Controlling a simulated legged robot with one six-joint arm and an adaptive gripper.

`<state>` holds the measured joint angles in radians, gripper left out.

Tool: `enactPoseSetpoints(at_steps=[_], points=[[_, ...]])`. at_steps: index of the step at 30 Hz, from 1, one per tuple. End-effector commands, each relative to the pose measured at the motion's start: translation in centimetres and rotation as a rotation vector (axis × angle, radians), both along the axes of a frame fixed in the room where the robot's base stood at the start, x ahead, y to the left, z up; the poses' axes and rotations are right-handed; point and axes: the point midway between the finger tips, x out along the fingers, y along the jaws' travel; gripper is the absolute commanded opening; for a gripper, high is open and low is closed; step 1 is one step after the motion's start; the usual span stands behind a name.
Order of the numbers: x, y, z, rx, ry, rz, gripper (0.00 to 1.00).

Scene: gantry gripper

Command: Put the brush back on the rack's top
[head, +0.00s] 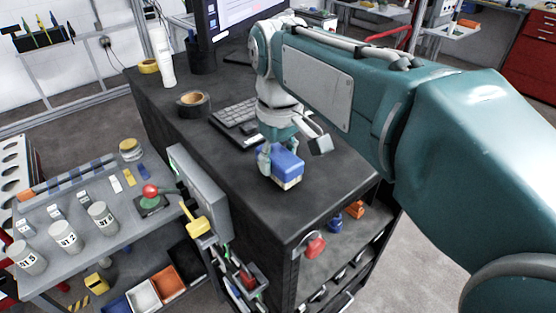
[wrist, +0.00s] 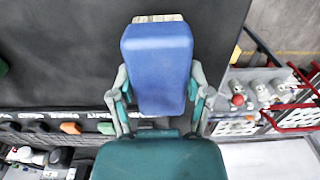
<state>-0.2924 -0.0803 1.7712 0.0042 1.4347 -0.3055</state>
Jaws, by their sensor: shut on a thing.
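The brush (head: 286,163), a blue block with a cream-coloured edge, is over the black top of the unit with shelves (head: 325,196), near its front right part. I take this unit to be the rack. My gripper (head: 279,148) is shut on the brush from above. In the wrist view the blue body of the brush (wrist: 157,60) lies between the two fingers of my gripper (wrist: 160,82), with its pale edge at the far end. I cannot tell whether the brush touches the black top.
A grey side table (head: 120,222) with several cups is at left. The black top's front right corner is clear.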

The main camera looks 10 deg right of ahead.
Motion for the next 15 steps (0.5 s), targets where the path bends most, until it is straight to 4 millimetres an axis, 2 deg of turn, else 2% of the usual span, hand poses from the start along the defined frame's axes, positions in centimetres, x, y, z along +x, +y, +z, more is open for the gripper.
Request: enactPoseSetpoints(at_steps=[3,9,10,11,12,15], points=[[-0.03,0.02,-1.11,0.001,-0.001,0.0,0.19],[-0.03,0.03,-1.24,0.001,-0.001,0.0,0.19],[-0.03,0.03,-1.26,0.0,0.0,0.0,0.72],[-0.03,0.03,-1.26,0.0,0.0,0.0,0.86],[-0.03,0.03,-1.25,0.0,0.0,0.0,0.98],[-0.04,0.03,-1.24,0.0,0.0,0.0,0.98]])
